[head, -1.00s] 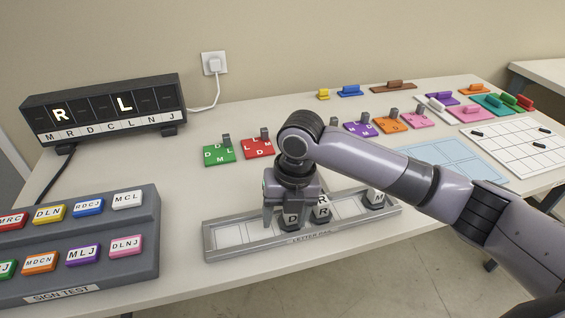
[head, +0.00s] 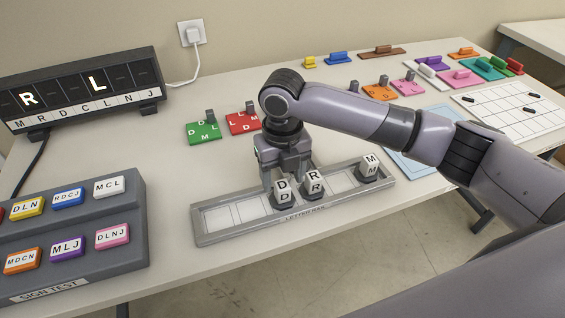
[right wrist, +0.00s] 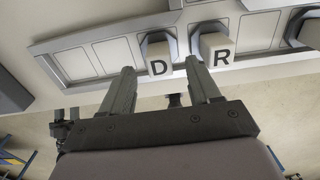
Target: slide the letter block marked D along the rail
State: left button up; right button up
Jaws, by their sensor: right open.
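The letter block marked D (head: 283,190) stands in the grey letter rail (head: 216,238), just left of a block marked R (head: 313,187). A block marked M (head: 371,168) stands near the rail's right end. My right gripper (head: 286,176) is open, just behind and above the D block, and holds nothing. In the right wrist view its fingers (right wrist: 160,78) are spread to either side of the D block (right wrist: 158,58), apart from it in the picture; the right fingertip appears near the gap before the R block (right wrist: 215,48). My left gripper is not in view.
The rail slots left of the D block are empty. A display box (head: 80,88) lit with R and L stands back left, and a sign test stand (head: 100,268) front left. Coloured letter plates (head: 203,133) lie behind the rail. A white grid board (head: 510,112) lies right.

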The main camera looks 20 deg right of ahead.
aim_at(282, 185)
jog(key=shift+f, duration=1.7)
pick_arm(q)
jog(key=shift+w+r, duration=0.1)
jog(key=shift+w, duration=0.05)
